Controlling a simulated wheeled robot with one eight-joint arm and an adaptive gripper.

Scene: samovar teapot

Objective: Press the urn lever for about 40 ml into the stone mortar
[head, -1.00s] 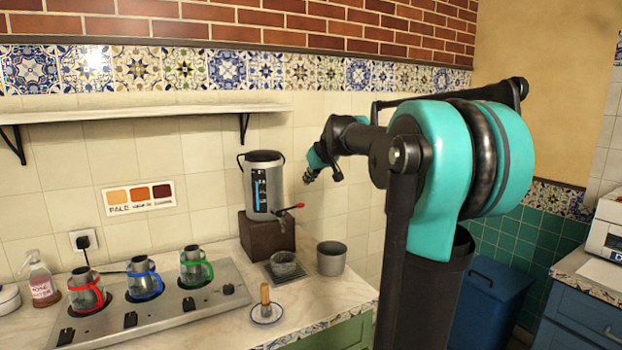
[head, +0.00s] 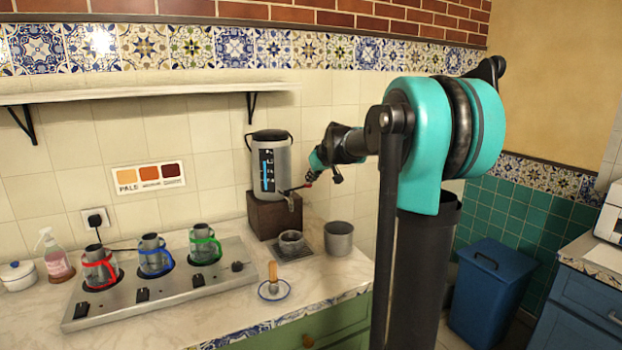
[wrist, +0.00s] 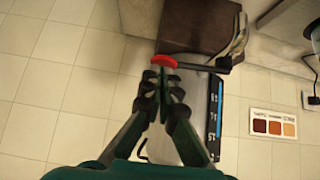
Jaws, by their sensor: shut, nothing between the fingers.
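The urn (head: 270,168) is a silver cylinder with a dark lid and a blue level gauge, standing on a brown block (head: 268,216). Its tap lever has a red knob, which shows in the wrist view (wrist: 166,63) on a dark rod beside the metal tap (wrist: 238,42). The stone mortar (head: 291,242) is a small grey bowl on the drip grate below the tap. My gripper (head: 311,177) is shut and empty, right by the red knob. In the wrist view its fingertips (wrist: 160,76) nearly meet the knob; contact cannot be told. The mortar's inside is unclear.
A grey metal pot (head: 340,240) stands right of the mortar. A small saucer with a wooden-handled tool (head: 273,278) is in front. A stove (head: 160,285) with several coloured-handled pots is at left. A shelf (head: 130,93) hangs above.

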